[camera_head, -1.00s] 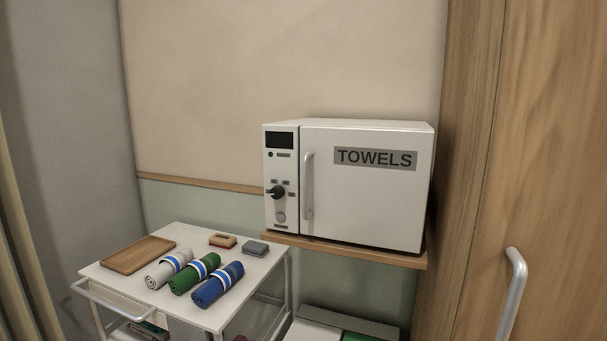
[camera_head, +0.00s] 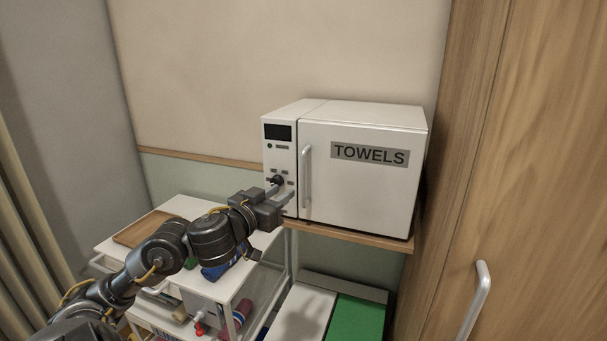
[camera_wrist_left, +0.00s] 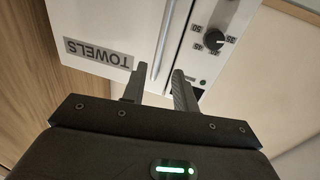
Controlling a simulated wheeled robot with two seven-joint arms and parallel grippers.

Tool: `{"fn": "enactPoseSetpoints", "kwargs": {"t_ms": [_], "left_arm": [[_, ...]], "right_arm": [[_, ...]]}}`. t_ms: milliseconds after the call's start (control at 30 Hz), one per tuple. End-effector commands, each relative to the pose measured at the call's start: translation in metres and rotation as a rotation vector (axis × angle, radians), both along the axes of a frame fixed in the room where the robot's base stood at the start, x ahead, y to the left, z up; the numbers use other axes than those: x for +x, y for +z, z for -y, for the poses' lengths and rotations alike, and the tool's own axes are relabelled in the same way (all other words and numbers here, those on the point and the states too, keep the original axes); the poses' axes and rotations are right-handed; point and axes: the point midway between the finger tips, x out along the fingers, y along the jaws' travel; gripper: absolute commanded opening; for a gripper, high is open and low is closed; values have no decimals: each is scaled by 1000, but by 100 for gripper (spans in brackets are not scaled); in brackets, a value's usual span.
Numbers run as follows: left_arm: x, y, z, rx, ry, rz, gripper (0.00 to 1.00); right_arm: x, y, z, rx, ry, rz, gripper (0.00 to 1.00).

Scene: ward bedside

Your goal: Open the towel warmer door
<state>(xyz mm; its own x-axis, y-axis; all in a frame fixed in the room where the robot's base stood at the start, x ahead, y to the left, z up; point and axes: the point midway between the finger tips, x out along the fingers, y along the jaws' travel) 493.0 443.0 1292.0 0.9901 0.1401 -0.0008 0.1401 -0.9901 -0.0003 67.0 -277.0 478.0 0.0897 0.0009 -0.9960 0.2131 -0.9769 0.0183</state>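The towel warmer (camera_head: 365,185) is a white box marked TOWELS on a wooden wall shelf. Its door is shut, with a vertical silver handle (camera_head: 307,178) at the door's left edge. My left gripper (camera_head: 281,193) is in front of the control panel's lower part, just left of the handle in the head view. In the left wrist view its two fingers (camera_wrist_left: 158,88) are apart with nothing between the tips, and the handle (camera_wrist_left: 164,42) shows beyond the gap. The dark knob (camera_head: 277,180) is partly hidden by the gripper. My right gripper is not in view.
A white trolley (camera_head: 185,207) stands below left, with a wooden tray (camera_head: 146,228) and rolled towels, mostly hidden behind my left arm. A wooden cupboard with a silver handle (camera_head: 474,300) stands close on the right. A white and green-topped unit (camera_head: 357,325) is below the shelf.

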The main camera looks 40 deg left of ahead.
Motion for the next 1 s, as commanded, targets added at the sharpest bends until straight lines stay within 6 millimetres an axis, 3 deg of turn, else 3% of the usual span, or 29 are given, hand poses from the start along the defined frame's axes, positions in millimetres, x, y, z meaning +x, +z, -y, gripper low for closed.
{"fn": "enactPoseSetpoints", "kwargs": {"t_ms": [267, 700, 1000], "left_arm": [[10, 1, -1, -4, 0, 6, 29], [82, 0, -11, -6, -1, 3, 29], [106, 1, -14, -3, -1, 2, 29]], "right_arm": [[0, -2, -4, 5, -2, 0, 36], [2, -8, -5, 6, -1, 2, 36], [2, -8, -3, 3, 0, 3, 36]]}}
